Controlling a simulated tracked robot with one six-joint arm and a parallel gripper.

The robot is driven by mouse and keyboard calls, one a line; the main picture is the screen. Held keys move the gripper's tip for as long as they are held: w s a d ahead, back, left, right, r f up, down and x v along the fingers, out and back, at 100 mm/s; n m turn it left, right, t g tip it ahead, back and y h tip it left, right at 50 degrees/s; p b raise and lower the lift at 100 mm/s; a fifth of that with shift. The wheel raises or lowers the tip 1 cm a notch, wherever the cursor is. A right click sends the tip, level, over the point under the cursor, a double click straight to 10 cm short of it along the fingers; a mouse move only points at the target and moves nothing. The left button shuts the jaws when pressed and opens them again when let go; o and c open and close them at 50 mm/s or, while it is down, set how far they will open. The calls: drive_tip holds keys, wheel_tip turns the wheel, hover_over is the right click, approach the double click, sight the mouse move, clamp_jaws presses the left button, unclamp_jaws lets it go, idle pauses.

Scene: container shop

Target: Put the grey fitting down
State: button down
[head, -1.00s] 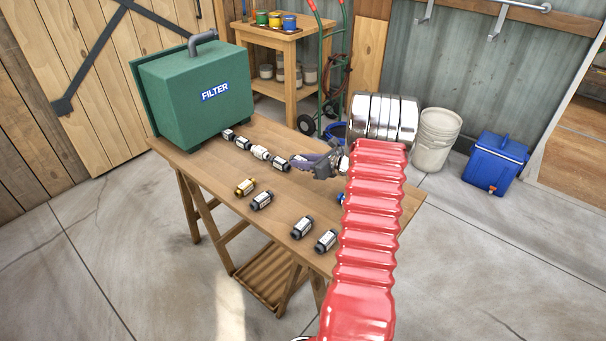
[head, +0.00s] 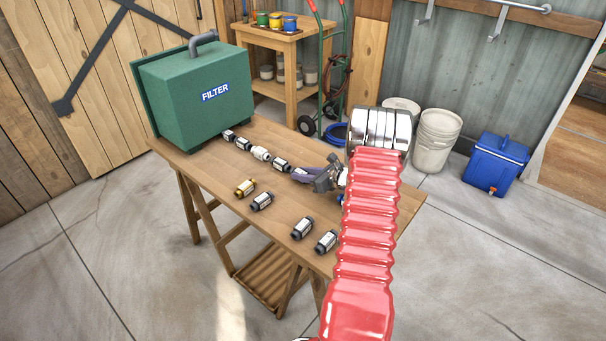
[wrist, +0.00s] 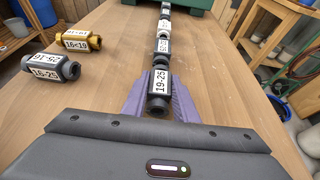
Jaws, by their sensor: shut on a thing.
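My gripper (wrist: 158,84) is shut on the dark grey fitting (wrist: 159,94), which has a white label reading 19-25. The fitting lies lengthwise between the two purple fingers. It is in line with the near end of a row of fittings. In the wrist view its far end looks close to the dark fitting (wrist: 163,47) ahead; I cannot tell if they touch. I cannot tell whether the fitting touches the tabletop.
The row, with a white fitting (head: 261,153) in it, runs to the green filter box (head: 195,95) on the wooden table (head: 205,168). A brass fitting (head: 245,188) and several dark fittings (head: 303,228) lie in front. Bare tabletop separates them from the row.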

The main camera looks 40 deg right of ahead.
drive_tip(key=c, duration=1.4)
unclamp_jaws()
drive_tip(key=v, duration=1.2)
